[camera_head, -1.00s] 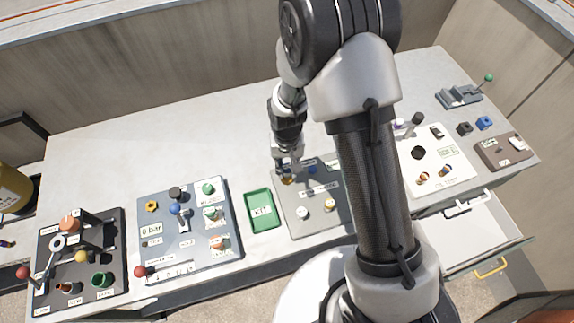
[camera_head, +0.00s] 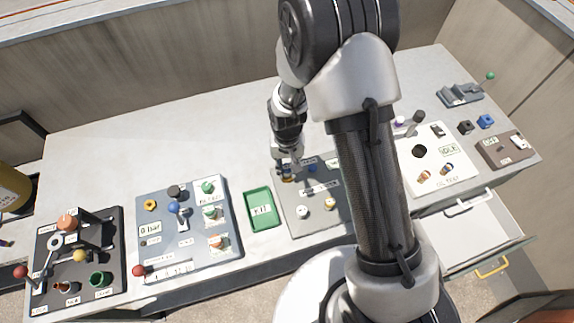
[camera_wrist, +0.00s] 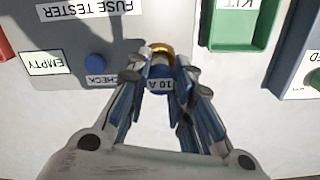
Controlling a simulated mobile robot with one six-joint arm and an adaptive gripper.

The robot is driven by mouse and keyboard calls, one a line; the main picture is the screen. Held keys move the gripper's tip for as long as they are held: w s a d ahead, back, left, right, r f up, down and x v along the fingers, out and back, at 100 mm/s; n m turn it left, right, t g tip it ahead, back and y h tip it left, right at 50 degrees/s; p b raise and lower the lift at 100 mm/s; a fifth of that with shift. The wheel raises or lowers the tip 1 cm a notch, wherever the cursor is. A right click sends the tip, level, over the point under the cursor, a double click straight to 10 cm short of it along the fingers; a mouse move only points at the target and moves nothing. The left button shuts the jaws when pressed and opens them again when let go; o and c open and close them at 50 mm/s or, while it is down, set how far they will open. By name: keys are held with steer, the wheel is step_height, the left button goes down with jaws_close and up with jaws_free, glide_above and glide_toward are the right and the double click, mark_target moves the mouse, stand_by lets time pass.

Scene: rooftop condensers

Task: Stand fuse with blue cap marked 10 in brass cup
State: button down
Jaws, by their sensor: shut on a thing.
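The fuse with the blue cap marked 10 A (camera_wrist: 159,85) is between my gripper's fingers in the wrist view. My gripper (camera_wrist: 160,80) is shut on it. The brass cup (camera_wrist: 160,50) shows as a gold ring just beyond the cap, at the fingertips. The fuse's lower part is hidden, so I cannot tell how deep it sits in the cup. In the head view my gripper (camera_head: 287,172) is over the back left corner of the grey fuse tester panel (camera_head: 293,222), where the brass cup's gold edge shows faintly.
A blue CHECK button (camera_wrist: 95,64) and an EMPTY label (camera_wrist: 46,63) are left of my gripper in the wrist view. A green KIT tray (camera_head: 262,209) lies left of the panel. Two round pieces (camera_head: 302,211) stand on its front part. Bare bench lies behind.

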steer(key=shift+f+b, duration=0.55)
steer(key=shift+f, duration=0.2)
steer(key=c, duration=1.3)
jaws_free()
steer(key=shift+c, duration=0.2)
step_height(320, 180, up, 12)
steer(key=shift+r, duration=0.1)
